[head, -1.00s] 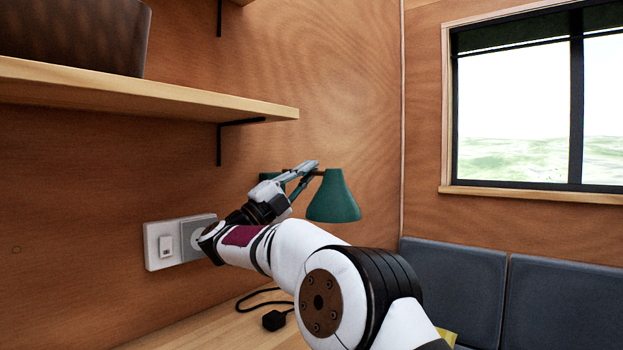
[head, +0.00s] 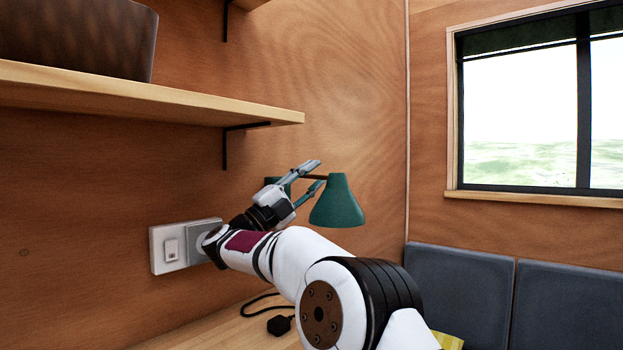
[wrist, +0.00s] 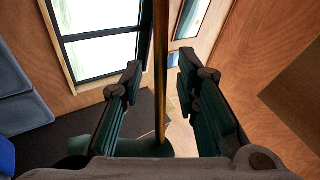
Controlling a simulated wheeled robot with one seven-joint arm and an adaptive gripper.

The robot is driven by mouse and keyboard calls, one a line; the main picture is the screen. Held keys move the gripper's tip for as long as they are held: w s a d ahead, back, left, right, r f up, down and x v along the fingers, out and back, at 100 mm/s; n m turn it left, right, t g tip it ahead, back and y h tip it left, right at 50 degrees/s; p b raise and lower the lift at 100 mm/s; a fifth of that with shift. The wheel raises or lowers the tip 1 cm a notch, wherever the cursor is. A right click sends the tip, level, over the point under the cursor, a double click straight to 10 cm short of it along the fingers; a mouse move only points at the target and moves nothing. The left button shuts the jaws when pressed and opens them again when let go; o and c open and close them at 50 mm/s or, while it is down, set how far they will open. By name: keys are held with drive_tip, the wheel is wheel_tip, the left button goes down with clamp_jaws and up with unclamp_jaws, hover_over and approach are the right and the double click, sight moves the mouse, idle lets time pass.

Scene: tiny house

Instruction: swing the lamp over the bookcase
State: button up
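The lamp has a green cone shade (head: 338,205) hanging from a thin brown arm (head: 314,177) near the wall. A green part behind my fingers is mostly hidden. My gripper (head: 311,178) is at the lamp arm, left of the shade. In the wrist view my gripper (wrist: 159,68) is open, with a brown rod (wrist: 161,60), apparently the lamp arm, running between the fingers. Gaps show on both sides of the rod. A green rounded part (wrist: 145,149) sits at the bottom, mostly hidden. I cannot make out a bookcase for certain.
A wooden wall shelf (head: 150,98) with a black bracket (head: 225,148) is above and left of my gripper. A dark basket (head: 80,40) stands on it. A wall socket (head: 185,246), a black plug (head: 279,325) and grey cushions (head: 460,290) are lower. A window (head: 530,110) is right.

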drive_tip(key=v, duration=0.7)
drive_tip(key=shift+s+a+f, duration=0.1)
drive_tip(key=shift+a+f, duration=0.05)
